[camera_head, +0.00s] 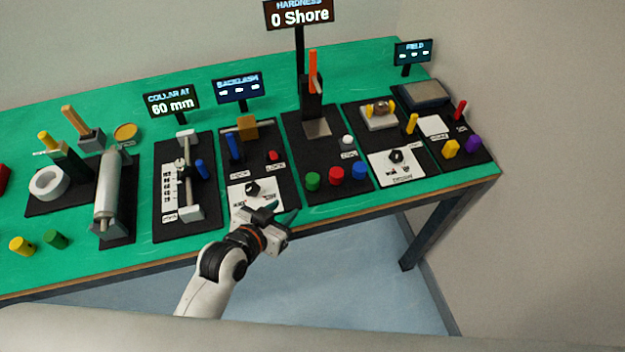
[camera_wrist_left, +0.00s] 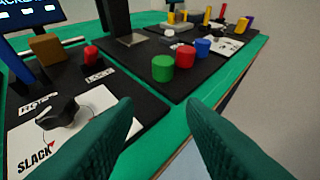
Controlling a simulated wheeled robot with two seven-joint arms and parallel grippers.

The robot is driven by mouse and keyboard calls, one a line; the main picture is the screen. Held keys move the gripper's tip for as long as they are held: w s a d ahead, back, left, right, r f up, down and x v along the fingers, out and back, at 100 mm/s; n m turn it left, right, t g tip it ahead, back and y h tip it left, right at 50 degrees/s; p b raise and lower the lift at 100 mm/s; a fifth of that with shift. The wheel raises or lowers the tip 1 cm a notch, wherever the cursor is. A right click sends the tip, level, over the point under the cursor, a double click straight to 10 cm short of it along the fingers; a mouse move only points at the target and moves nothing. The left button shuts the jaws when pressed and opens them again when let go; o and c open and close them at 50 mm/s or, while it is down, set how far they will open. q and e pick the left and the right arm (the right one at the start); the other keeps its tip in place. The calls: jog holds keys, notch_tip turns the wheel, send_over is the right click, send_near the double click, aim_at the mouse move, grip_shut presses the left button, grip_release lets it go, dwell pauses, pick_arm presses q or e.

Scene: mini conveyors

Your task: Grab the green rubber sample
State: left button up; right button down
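The green rubber sample (camera_head: 313,181) is a short green cylinder on the front of the black hardness station board, left of a red and a blue cylinder. It also shows in the left wrist view (camera_wrist_left: 163,68), upright and ahead of the fingers. My left gripper (camera_head: 270,214) is at the table's front edge, to the left of and nearer than the sample. Its two dark green fingers (camera_wrist_left: 158,125) are spread apart with nothing between them. My right gripper is not in view.
The red cylinder (camera_head: 337,174) and blue cylinder (camera_head: 359,170) stand close beside the green one. The backlash board (camera_head: 270,172) with a black knob (camera_head: 252,188) lies left of it. A tall hardness post with an orange lever (camera_head: 313,70) rises behind. Green table shows along the front edge.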

aim_at(309, 183)
pick_arm(q)
jog(key=shift+w+d+r+t+h, duration=0.15)
jog(key=shift+w+d+t, duration=0.2)
jog(key=shift+w, duration=0.15)
jog(key=shift+w+d+r+t+h, duration=0.15)
jog(key=shift+w+d+t, duration=0.15)
jog(key=shift+w, duration=0.2)
jog(key=p+x, duration=0.1)
jog(key=x, duration=0.6)
jog(key=shift+w+d+r, duration=0.1)
jog(key=shift+w, duration=0.1)
jog(key=shift+p+x, duration=0.35)
jog(key=shift+x, duration=2)
jog(key=shift+s, duration=0.1)
jog(key=c, duration=0.6)
